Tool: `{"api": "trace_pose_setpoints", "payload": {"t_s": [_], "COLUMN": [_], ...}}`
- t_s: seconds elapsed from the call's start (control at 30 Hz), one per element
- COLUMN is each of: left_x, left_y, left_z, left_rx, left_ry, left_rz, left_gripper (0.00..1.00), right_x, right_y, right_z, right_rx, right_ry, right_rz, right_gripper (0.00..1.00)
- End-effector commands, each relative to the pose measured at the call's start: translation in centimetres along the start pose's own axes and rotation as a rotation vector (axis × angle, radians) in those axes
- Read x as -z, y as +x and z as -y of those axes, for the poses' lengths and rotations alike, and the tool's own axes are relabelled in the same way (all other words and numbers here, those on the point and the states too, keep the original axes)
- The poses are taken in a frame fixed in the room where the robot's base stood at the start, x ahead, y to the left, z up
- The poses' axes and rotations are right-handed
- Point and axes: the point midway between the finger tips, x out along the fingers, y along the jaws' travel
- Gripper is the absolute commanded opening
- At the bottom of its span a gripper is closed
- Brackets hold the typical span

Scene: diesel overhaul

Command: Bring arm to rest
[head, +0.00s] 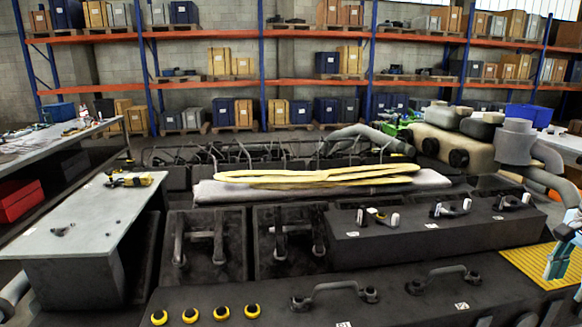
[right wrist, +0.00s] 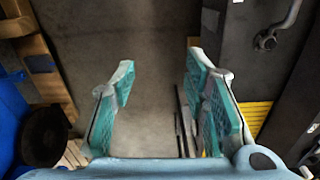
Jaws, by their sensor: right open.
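My right gripper (head: 563,256) is at the right edge of the head view, beside the dark engine block (head: 440,245) and above the yellow grating (head: 543,264). It is partly cut off by the frame edge. In the right wrist view the same gripper (right wrist: 160,75) has its two teal-padded fingers wide apart, with nothing between them. Bare grey floor (right wrist: 150,35) shows below the gap. My left gripper is in neither view.
Dark engine covers with grey handles (head: 335,288) fill the front. A grey table (head: 90,222) stands at the left. Large beige and grey pipework (head: 450,145) stands at the back right. In the right wrist view, a dark block with a handle (right wrist: 275,35) is close at the right.

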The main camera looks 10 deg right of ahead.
Motion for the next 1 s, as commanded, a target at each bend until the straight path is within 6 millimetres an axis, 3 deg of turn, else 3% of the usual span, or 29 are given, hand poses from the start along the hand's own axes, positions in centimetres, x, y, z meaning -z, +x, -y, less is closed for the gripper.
{"api": "trace_pose_setpoints", "payload": {"t_s": [0.03,0.27,0.4,0.53,0.67,0.83,1.0], "left_x": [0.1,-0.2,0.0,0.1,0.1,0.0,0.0], "left_y": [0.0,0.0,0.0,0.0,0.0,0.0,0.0], "left_z": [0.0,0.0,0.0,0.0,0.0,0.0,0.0], "left_rx": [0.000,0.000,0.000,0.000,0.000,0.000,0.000], "left_ry": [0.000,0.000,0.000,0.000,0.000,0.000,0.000], "left_rz": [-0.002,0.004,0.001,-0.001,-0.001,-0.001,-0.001], "left_gripper": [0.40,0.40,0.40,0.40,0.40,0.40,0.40], "right_x": [0.8,9.0,13.8,16.6,17.4,16.7,10.6], "right_y": [2.9,14.2,20.7,25.8,29.8,33.8,41.0], "right_z": [0.5,-1.1,-4.1,-7.7,-11.6,-17.7,-20.8], "right_rx": [-0.042,-0.209,-0.357,-0.481,-0.560,-0.600,-0.484], "right_ry": [-0.053,-0.383,-0.735,-1.119,-1.481,-1.910,-1.924], "right_rz": [-0.071,-0.463,-0.685,-0.820,-0.874,-0.858,-0.744], "right_gripper": [0.41,0.41,0.41,0.41,0.41,0.41,0.41]}}
